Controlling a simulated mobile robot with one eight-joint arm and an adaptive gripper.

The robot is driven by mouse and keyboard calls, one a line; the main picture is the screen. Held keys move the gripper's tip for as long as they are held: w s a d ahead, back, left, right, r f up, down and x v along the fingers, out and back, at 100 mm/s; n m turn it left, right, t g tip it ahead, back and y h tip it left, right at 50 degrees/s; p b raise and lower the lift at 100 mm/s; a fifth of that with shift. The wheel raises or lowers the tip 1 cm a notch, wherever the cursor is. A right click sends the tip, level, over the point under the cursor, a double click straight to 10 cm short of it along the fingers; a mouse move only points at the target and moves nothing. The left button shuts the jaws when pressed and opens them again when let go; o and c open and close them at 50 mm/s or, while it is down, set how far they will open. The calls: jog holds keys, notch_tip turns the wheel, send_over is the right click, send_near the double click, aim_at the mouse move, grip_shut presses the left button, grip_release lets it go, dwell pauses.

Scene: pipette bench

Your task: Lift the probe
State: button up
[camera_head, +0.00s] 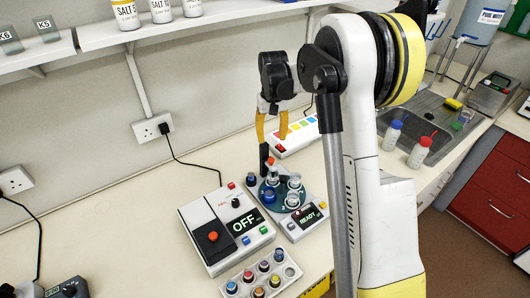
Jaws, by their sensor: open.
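My gripper (272,138) hangs open, its two orange fingers pointing down above the back of a sampler marked READY (308,213). The sampler has a round dark carousel (283,207) with several capped vials. A dark upright post (264,158) stands at the back of the sampler, just under the left finger. A small red-topped part (270,161) is beside it; it looks like the probe, but it is too small to be sure. I cannot tell whether a finger touches the post. Nothing shows held between the fingers.
A white box marked OFF (227,228) stands left of the sampler. A rack of coloured caps (261,277) is in front. A strip with coloured squares (296,136) lies behind the gripper. Two capped bottles (392,134) stand by the sink (430,115). The left bench is mostly clear.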

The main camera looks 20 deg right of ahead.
aim_at(271, 159)
notch_tip(271, 159, down, 10)
jog(key=shift+f+b, duration=0.25)
jog(key=shift+b, duration=0.45)
